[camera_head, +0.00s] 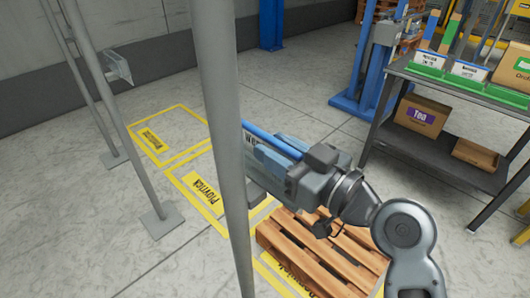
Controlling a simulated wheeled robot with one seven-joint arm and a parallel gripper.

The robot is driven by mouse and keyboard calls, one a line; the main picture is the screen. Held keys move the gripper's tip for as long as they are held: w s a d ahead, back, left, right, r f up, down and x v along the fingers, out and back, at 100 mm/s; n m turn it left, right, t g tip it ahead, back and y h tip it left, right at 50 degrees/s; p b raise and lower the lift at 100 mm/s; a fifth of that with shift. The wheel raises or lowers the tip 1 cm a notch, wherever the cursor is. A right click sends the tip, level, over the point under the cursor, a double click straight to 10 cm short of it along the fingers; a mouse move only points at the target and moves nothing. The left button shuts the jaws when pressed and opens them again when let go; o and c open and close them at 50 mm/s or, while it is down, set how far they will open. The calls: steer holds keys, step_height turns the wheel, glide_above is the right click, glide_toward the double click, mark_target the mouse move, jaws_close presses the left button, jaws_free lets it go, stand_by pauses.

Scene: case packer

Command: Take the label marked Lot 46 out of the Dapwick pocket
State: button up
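My gripper (262,160) reaches in from the lower right and points left, behind a grey post. Its fingertips are partly hidden, so I cannot tell whether it is open or shut. A pale blue thing with a blue bar (272,140) and partly hidden dark lettering shows beside and behind my gripper. I cannot tell whether they touch. A clear pocket (118,66) hangs on a grey post at the upper left; no writing on it is readable. I cannot make out a Lot 46 label or a pocket marked Dapwick.
A near grey post (217,90) crosses the view. A wooden pallet (325,252) lies below my arm, by yellow floor markings, one reading Playtick (205,192). A dark table (455,92) at the right bears green trays and cartons.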

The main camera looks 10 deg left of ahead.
steer(key=shift+c, duration=0.3)
jaws_close()
stand_by(0.3)
